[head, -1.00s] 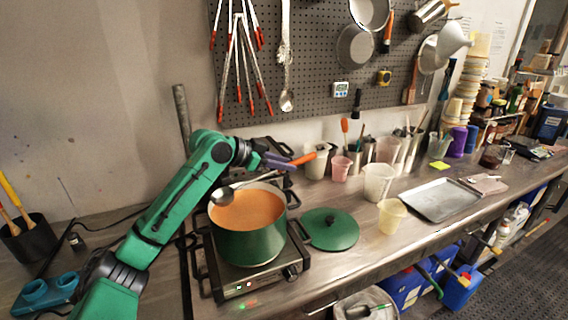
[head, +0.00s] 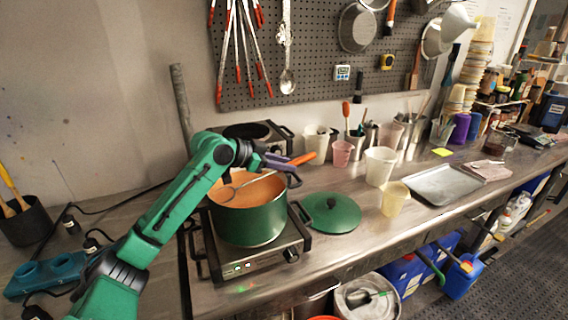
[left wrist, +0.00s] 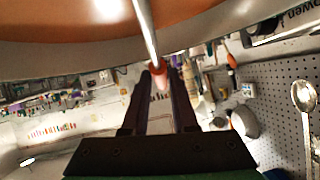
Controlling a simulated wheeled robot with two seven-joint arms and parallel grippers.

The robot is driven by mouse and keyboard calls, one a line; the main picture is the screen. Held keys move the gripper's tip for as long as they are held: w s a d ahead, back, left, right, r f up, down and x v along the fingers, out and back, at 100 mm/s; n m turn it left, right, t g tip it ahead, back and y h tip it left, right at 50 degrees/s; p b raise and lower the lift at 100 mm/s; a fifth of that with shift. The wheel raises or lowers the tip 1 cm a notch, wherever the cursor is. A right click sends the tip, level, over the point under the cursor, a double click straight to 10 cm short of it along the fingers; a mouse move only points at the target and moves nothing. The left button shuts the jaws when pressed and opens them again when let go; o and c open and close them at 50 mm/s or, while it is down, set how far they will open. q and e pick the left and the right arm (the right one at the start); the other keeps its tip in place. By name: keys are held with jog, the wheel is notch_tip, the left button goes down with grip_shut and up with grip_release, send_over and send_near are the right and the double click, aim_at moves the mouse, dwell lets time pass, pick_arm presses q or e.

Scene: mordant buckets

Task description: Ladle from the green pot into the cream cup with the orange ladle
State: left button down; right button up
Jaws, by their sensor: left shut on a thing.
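The green pot (head: 250,222) stands on a hot plate and holds orange liquid (head: 262,192). My left gripper (head: 277,162) is above the pot's far side, shut on the orange handle (head: 303,159) of the ladle. The handle also shows between the fingers in the left wrist view (left wrist: 159,74). The ladle's metal shaft slopes down left into the pot. Its bowl (head: 226,193) is at the liquid near the left inner wall; how deep is unclear. A pale cream-yellow cup (head: 394,200) stands right of the pot, upright. My right gripper is not in view.
A green lid (head: 331,211) lies between the pot and the cream cup. A whitish cup (head: 379,166) and a pink cup (head: 342,153) stand behind. A metal tray (head: 444,186) lies to the right. The hot plate (head: 248,266) is near the counter's front edge.

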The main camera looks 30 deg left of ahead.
pick_arm(q)
jog(key=shift+r, duration=0.1)
dwell(0.5)
jog(key=shift+r+p, duration=0.55)
jog(key=shift+p, duration=0.05)
jog(key=shift+r+p, duration=3.1)
jog(key=shift+r, duration=0.35)
jog(key=shift+f, duration=0.1)
